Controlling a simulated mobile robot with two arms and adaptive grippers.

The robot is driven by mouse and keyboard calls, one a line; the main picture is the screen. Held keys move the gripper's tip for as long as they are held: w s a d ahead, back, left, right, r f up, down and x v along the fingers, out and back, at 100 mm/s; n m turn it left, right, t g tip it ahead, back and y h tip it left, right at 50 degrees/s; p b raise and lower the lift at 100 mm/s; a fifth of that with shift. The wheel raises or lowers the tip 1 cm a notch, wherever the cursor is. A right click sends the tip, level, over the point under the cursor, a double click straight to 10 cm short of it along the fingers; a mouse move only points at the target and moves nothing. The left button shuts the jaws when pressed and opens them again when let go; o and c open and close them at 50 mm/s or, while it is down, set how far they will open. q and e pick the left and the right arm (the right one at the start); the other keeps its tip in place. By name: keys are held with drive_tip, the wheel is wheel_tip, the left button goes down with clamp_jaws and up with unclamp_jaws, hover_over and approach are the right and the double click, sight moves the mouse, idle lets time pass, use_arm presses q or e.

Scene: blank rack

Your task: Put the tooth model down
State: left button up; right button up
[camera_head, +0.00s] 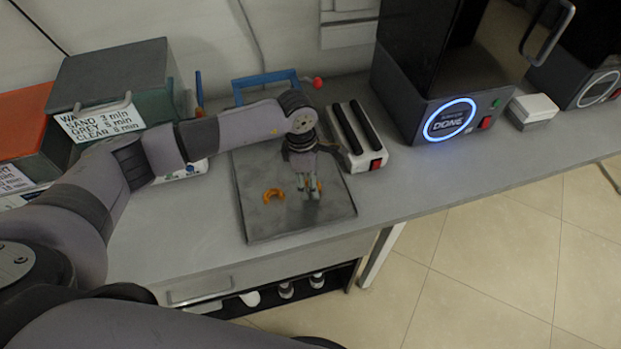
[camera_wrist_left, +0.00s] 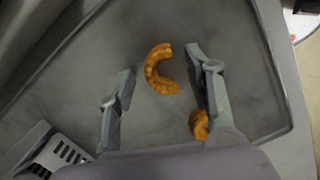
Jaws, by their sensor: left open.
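An orange, arch-shaped tooth model (camera_head: 273,196) lies on a grey tray (camera_head: 262,228) on the bench, left of my left gripper (camera_head: 311,192). In the left wrist view this tooth model (camera_wrist_left: 160,70) shows whole, beyond and between the two spread fingers. A second orange tooth model (camera_wrist_left: 199,124) shows beside the right-hand finger in that view and is partly hidden by it. In the head view the gripper covers most of it. My left gripper is open and low over the tray; I cannot tell whether a finger touches the second model. My right gripper is out of view.
A white device with two black bars (camera_head: 356,138) stands right behind the tray. A machine with a lit blue ring (camera_head: 449,120) stands further right. A green-grey box with a label (camera_head: 112,90) stands at left. The bench's front is clear right of the tray.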

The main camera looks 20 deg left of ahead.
use_arm(q)
drive_tip(key=shift+w+r, duration=0.1)
drive_tip(key=shift+r, duration=0.25)
wheel_tip(320, 180, up, 12)
drive_tip(key=a+b, duration=0.1)
drive_tip(key=shift+s+a+f, duration=0.25)
drive_tip(key=shift+f, duration=0.1)
